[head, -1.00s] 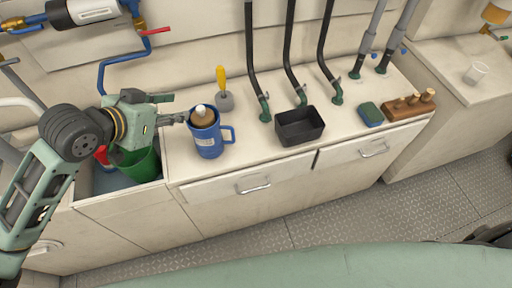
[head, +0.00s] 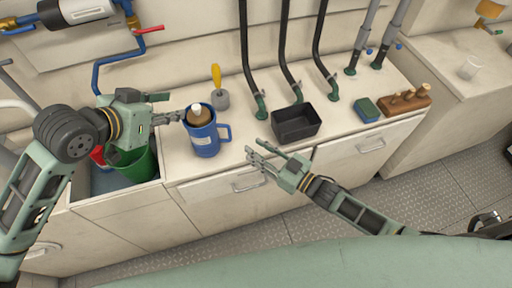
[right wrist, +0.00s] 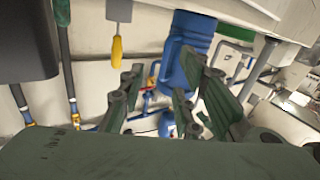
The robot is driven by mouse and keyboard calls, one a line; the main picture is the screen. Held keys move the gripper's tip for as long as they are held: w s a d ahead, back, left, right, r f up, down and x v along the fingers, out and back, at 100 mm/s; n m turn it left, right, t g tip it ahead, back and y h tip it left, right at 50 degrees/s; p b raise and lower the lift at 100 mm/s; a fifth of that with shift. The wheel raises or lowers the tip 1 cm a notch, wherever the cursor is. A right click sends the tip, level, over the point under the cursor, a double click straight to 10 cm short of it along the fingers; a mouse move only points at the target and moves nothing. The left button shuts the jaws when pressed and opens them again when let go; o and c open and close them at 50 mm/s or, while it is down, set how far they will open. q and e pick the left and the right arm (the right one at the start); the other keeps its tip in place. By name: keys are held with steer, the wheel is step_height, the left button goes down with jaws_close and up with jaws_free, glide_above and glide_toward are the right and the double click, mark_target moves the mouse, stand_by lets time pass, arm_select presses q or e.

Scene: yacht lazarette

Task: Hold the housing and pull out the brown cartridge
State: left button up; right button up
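The housing (head: 204,142) is a blue jug-like cup with a pale label and a handle on its right. It stands upright on the counter. The brown cartridge (head: 198,119) sits in it, with its pale top above the rim. My left gripper (head: 182,117) is at the housing's left side, near the rim. I cannot tell whether it touches, or how wide its fingers are. My right gripper (head: 254,148) is open and empty, right of the housing and in front of the counter. In the right wrist view, the housing (right wrist: 192,32) appears beyond its spread fingers (right wrist: 165,82).
A black bin (head: 298,122) stands right of the housing. A yellow-handled tool (head: 217,80) is behind it. A green bucket (head: 136,168) sits in the recess below my left gripper. Hoses rise along the back.

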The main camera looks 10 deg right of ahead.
steer(key=shift+g+y, duration=0.3)
steer(key=x, duration=0.2)
steer(key=r+x, duration=0.1)
steer(key=x, duration=0.5)
steer(key=shift+a+r, duration=0.2)
steer(key=shift+a, duration=0.2)
jaws_close()
stand_by(0.5)
